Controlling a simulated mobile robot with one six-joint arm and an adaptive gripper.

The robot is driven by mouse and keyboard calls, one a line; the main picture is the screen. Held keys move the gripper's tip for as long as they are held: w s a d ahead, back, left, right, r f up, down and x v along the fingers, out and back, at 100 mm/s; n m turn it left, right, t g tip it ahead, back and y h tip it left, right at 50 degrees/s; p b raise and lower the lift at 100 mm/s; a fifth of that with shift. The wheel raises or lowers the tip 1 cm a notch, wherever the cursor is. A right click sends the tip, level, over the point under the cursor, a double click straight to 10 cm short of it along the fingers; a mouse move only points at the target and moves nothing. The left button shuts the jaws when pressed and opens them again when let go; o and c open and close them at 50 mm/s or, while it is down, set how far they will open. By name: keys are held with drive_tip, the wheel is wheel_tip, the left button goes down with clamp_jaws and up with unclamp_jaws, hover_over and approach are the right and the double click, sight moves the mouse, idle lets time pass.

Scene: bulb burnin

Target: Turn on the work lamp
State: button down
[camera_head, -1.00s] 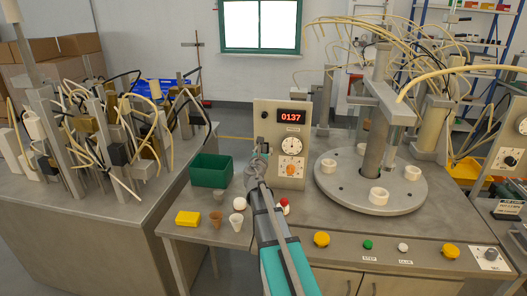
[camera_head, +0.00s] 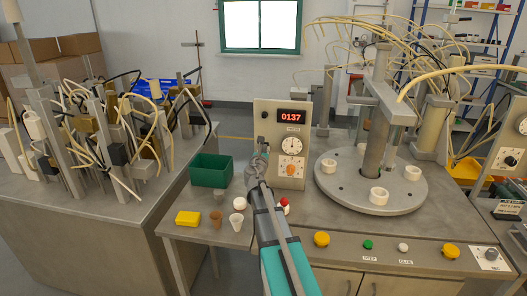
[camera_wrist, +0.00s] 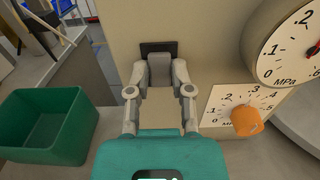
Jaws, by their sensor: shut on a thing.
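My gripper (camera_wrist: 160,76) is at the left part of the cream control panel's front (camera_head: 280,182). Its fingers are closed around a small grey block (camera_wrist: 160,68), which looks like a switch lever. The block stands in front of a dark rectangular plate (camera_wrist: 158,47) on the panel. In the head view my gripper (camera_head: 260,152) hides most of this plate and block. I cannot make out a work lamp or whether one is lit.
The panel has a red 0137 display (camera_head: 292,116), a gauge (camera_head: 293,145) and an orange knob (camera_wrist: 246,120). A green bin (camera_wrist: 45,125) is to the left. A round turntable (camera_head: 370,195) stands right.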

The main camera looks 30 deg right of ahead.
drive_tip(key=shift+f+t+h+b, duration=0.35)
drive_tip(key=shift+t+h+b, duration=0.55)
drive_tip(key=shift+b, duration=1.55)
drive_tip(key=shift+t+b, duration=0.4)
drive_tip(key=shift+b, duration=0.1)
drive_tip(key=shift+r, duration=0.1)
drive_tip(key=c, duration=0.5)
unclamp_jaws()
drive_tip(key=shift+r+g+p, duration=0.2)
drive_tip(key=shift+g+p, duration=0.1)
drive_tip(key=shift+p, duration=0.55)
drive_tip(key=shift+r+g+y+p, duration=0.2)
drive_tip(key=shift+g+y+p, duration=0.75)
drive_tip(key=shift+p, duration=1.4)
